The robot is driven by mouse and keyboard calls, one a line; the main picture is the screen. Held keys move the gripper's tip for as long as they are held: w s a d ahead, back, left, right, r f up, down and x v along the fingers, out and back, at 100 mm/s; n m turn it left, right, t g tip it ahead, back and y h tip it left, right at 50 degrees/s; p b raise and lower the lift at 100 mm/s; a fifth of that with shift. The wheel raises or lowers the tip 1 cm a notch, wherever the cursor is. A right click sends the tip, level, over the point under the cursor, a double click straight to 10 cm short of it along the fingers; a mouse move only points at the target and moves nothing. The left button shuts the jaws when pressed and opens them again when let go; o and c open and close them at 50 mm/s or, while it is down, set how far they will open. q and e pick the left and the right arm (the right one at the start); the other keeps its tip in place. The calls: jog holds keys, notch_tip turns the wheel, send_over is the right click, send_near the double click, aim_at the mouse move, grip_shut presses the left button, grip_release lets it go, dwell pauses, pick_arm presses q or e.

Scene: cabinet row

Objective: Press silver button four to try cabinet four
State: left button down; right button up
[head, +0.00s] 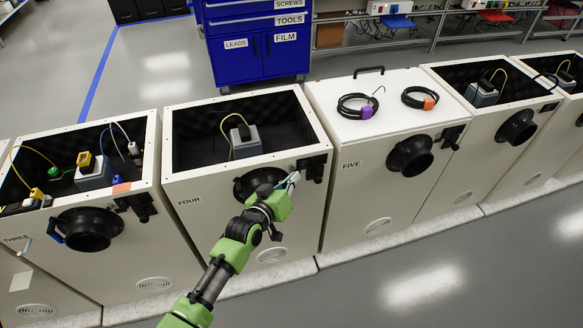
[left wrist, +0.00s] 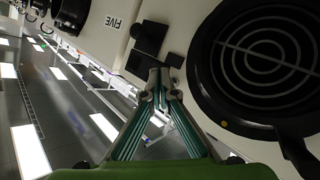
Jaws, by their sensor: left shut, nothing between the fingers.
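Cabinet four (head: 190,230) is a white open-topped box labelled FOUR in the head view. A round black port (head: 262,181) is on its front, partly hidden by my gripper. A black fitting (head: 313,168) sits at its upper right corner. My left gripper (head: 294,179) is shut and empty, its tips just left of that fitting. In the left wrist view the shut fingertips (left wrist: 158,78) lie just below the black fitting (left wrist: 148,40); I cannot tell whether they touch it. The round port (left wrist: 262,65) is at right. I cannot make out a silver button. My right gripper is out of view.
Cabinet three (head: 120,262) stands at left, cabinet five (head: 350,215) at right with cable coils on its lid. A grey device (head: 245,142) is inside cabinet four. A blue tool chest (head: 258,45) stands behind. The floor in front is clear.

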pick_arm(q)
jog(key=s+p, duration=0.1)
jog(key=s+d+p, duration=0.1)
jog(key=s, duration=0.1)
jog(key=s+p, duration=0.1)
jog(key=shift+s+d, duration=0.25)
jog(key=shift+s, duration=0.15)
dwell(0.7)
